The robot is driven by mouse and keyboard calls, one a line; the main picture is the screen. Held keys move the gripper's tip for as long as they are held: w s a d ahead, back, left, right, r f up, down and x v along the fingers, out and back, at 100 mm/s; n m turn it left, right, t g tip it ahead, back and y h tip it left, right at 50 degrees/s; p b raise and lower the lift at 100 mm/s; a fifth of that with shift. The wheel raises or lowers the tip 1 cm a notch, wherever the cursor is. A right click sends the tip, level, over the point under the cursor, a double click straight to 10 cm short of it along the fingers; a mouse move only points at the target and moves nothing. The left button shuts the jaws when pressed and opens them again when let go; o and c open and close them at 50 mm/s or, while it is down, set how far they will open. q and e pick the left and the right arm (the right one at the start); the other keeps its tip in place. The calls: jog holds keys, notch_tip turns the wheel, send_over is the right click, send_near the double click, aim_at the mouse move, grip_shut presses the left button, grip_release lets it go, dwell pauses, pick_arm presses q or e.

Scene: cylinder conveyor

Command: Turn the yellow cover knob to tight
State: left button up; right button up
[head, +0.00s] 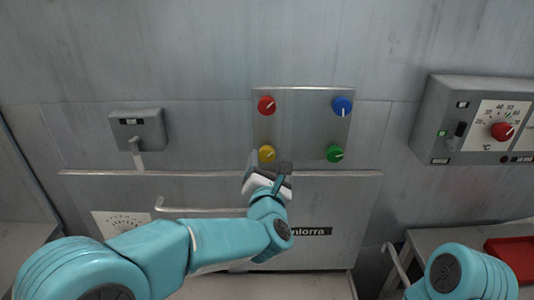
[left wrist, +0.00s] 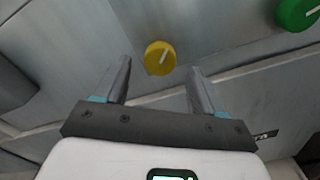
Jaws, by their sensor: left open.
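The yellow knob (head: 267,153) is at the lower left of a metal plate (head: 303,125) on the grey wall. It is round with a pale pointer line, and it also shows in the left wrist view (left wrist: 160,58). My left gripper (head: 268,165) is just below the knob in the head view. In the left wrist view its two fingers (left wrist: 160,85) are apart, with the knob beyond the tips and between them, and nothing is held. The knob appears untouched. My right gripper is not seen; only part of my right arm shows at the lower right.
A red knob (head: 266,105), a blue knob (head: 341,106) and a green knob (head: 334,153) share the plate. A grey switch box (head: 138,129) is on the left. A control box with a red dial (head: 502,131) is on the right. A handle bar (head: 195,210) runs below.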

aim_at(267, 157)
pick_arm(q)
jog(key=shift+w+f, duration=0.1)
jog(key=shift+w, duration=1.4)
jog(key=c, duration=1.1)
jog(key=shift+o, duration=0.2)
